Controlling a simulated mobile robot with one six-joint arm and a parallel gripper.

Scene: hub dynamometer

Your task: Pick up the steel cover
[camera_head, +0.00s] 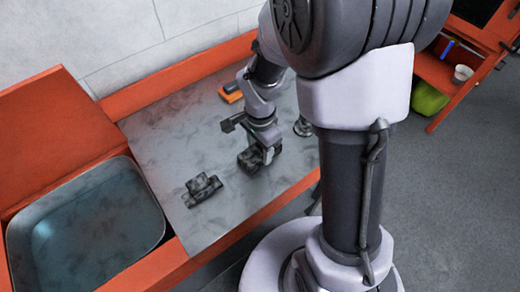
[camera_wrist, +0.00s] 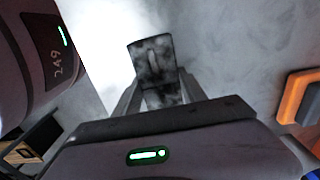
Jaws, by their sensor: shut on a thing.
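My gripper (camera_head: 263,152) is low over the grey mottled worktop (camera_head: 165,135), pointing down. In the wrist view my gripper (camera_wrist: 158,92) has its two fingers shut on a dark, mottled, blocky metal piece, which looks like the steel cover (camera_wrist: 152,58). In the head view the steel cover (camera_head: 249,161) shows at the fingertips, partly hidden by the gripper. I cannot tell whether it touches the worktop. A similar dark stepped metal block (camera_head: 203,189) lies apart, to the left and nearer the front.
An orange-and-dark device (camera_head: 232,93) lies towards the back of the worktop; it also shows in the wrist view (camera_wrist: 300,96). A small round metal part (camera_head: 303,127) stands right of my gripper. A large basin (camera_head: 160,226) is at left. Bare worktop surrounds the block.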

